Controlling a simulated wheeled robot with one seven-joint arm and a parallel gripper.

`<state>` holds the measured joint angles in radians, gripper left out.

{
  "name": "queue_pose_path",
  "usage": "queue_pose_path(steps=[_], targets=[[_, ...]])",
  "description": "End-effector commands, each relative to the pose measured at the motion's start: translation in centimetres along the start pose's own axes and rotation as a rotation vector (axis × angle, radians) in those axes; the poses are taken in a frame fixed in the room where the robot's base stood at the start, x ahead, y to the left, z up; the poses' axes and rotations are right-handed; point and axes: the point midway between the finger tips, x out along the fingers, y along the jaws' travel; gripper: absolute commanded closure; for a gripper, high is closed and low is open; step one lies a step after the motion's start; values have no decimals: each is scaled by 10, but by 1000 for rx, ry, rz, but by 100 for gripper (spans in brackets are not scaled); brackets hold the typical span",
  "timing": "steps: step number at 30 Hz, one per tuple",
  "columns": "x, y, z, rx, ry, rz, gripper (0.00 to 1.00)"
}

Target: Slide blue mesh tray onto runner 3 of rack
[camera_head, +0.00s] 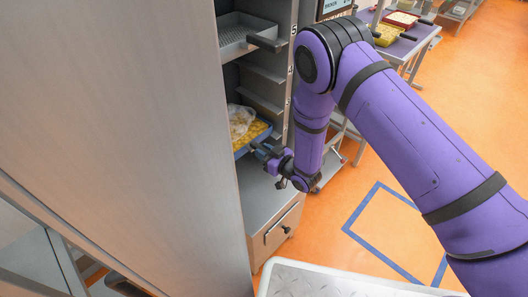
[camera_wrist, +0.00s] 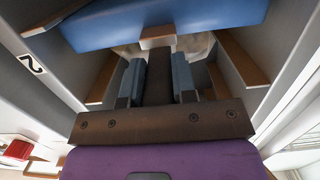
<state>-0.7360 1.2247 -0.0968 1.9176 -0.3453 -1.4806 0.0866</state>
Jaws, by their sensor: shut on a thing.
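The blue tray (camera_head: 242,153) is inside the rack (camera_head: 283,120), below the gray tray, in the head view. It holds yellow pieces and a clear bag (camera_head: 240,119). My gripper (camera_head: 268,153) is at the tray's front, outside the rack opening. In the wrist view the blue tray (camera_wrist: 165,22) spans the top, and my gripper (camera_wrist: 158,72) is shut on its dark handle (camera_wrist: 160,68). Brown-edged runners (camera_wrist: 235,62) show on both sides. A label "2" (camera_wrist: 32,64) is on the left post. Whether the tray rests on a runner cannot be told.
A gray mesh tray (camera_head: 240,40) sits higher in the rack near label 5. Empty ledges (camera_head: 262,72) lie between. A large gray panel (camera_head: 120,120) fills the left. A drawer cabinet (camera_head: 278,232) is below. A table with other trays (camera_head: 405,42) stands behind.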

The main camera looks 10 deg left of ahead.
Motion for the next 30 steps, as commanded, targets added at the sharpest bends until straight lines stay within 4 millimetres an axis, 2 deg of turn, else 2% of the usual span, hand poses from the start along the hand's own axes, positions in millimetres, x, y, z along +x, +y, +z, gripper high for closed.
queue_pose_path(steps=[2, 3, 6, 30], targets=[[0, 0, 0, 0, 0, 0, 93], [0, 0, 0, 0, 0, 1, 79], [0, 0, 0, 0, 0, 1, 100], [-1, 1, -13, 0, 3, 1, 100]])
